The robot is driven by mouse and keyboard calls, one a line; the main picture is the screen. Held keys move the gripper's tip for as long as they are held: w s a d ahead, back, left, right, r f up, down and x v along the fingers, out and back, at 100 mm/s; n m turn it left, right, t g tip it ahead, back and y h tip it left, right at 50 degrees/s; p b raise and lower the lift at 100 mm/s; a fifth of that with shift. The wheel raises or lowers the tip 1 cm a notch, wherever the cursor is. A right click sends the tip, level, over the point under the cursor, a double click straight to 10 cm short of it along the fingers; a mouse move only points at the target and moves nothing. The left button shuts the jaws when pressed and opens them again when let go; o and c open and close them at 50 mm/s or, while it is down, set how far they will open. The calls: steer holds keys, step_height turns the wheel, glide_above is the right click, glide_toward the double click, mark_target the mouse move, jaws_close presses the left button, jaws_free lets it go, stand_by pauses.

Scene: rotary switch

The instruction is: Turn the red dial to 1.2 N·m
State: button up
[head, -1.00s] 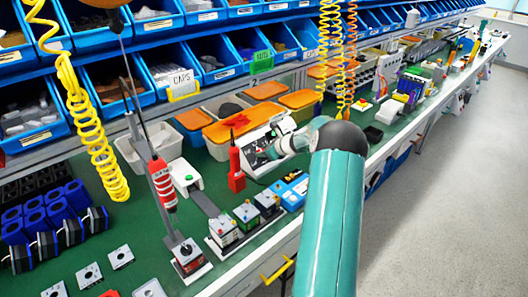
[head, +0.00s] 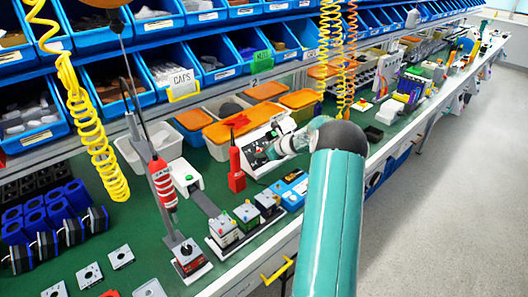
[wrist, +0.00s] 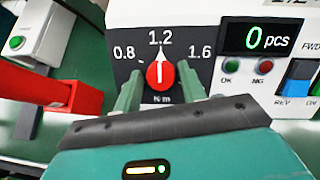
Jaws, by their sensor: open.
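The red dial (wrist: 160,76) sits on the dark panel of a white control box (wrist: 225,12) in the wrist view. Its white pointer line points up at the 1.2 mark, between 0.8 on the left and 1.6 on the right. My gripper (wrist: 161,88) is open, with one green finger to the left of the dial and one to the right. Gaps show between the fingers and the dial, so it is not gripped. In the head view my arm reaches to the control box (head: 254,158), and the dial is too small to make out.
Right of the dial are a display reading 0 pcs (wrist: 264,39), small OK and NG buttons, and a blue switch (wrist: 298,76). A red tool (head: 236,170) stands just left of the box. Blue bins (head: 168,75) line the shelf behind.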

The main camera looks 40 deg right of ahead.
steer(key=v, duration=1.3)
steer(key=shift+s+r, duration=0.2)
steer(key=shift+s, duration=0.2)
